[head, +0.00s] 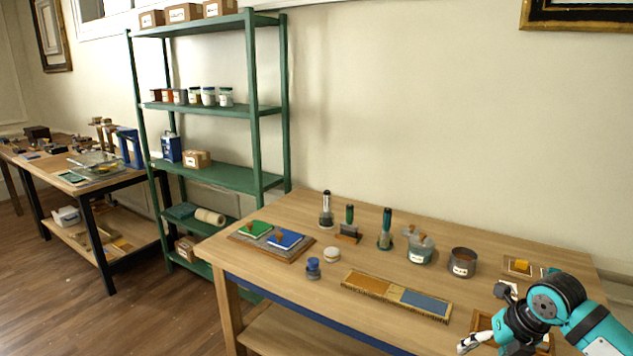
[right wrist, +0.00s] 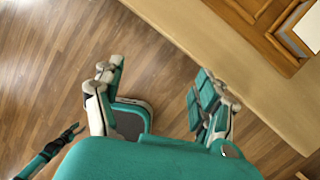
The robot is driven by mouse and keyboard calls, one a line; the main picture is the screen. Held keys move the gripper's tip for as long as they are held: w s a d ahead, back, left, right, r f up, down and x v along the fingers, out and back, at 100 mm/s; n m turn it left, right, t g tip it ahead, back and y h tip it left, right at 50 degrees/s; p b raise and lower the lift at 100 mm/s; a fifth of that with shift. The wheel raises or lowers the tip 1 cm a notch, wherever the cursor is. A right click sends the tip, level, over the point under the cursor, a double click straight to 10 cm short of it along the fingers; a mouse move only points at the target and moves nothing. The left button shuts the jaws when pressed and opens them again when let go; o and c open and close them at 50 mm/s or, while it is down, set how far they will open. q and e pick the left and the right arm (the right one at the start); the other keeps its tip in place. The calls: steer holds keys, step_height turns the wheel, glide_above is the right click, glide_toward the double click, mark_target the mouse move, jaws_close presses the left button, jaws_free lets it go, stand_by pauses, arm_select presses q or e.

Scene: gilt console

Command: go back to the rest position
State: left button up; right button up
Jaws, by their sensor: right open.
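My right arm reaches in at the lower right of the head view, above the right end of the wooden table (head: 330,300). Its gripper (head: 478,341) is partly cut off by the arm's bulk there. In the right wrist view my right gripper (right wrist: 160,92) is open, with its two fingers wide apart and nothing between them. Below it are the wood floor (right wrist: 60,60) and a teal and grey part that looks like my own base. The table's edge (right wrist: 215,45) runs beside the fingers.
The table holds a patterned strip (head: 395,296), a dark tin (head: 462,263), a grey jar (head: 419,249), upright tools (head: 386,230) and a board with books (head: 272,238). A wooden tray (right wrist: 270,25) lies near the right gripper. A green shelf (head: 215,110) stands behind left.

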steer(key=a+f+m+t+y, duration=0.3)
steer(key=a+f+m+y, duration=0.4)
steer(key=a+f+y, duration=0.5)
steer(key=s+d+f+m+t+h, duration=0.2)
steer(key=f+m+t+h, duration=0.15)
steer(key=f+m, duration=0.4)
steer(key=s+d+f+m+t+h, duration=0.15)
steer(key=f+m+h, duration=0.3)
steer(key=f, duration=0.65)
steer(key=s+d+f+m+g+h, duration=0.2)
steer(key=s+f+m+g+h, duration=0.45)
steer(key=s+f, duration=1.15)
steer(key=s+a+f+m+g, duration=0.1)
steer(key=s+f+m, duration=0.1)
steer(key=s, duration=0.7)
steer(key=s+a+f+m+g, duration=0.1)
steer(key=s+f+m+g, duration=0.1)
steer(key=s, duration=0.7)
steer(key=s+a+f+m+g, duration=0.1)
steer(key=s+f+m, duration=0.1)
steer(key=s, duration=0.7)
steer(key=shift+a+f+y, duration=0.35)
steer(key=shift+f, duration=0.5)
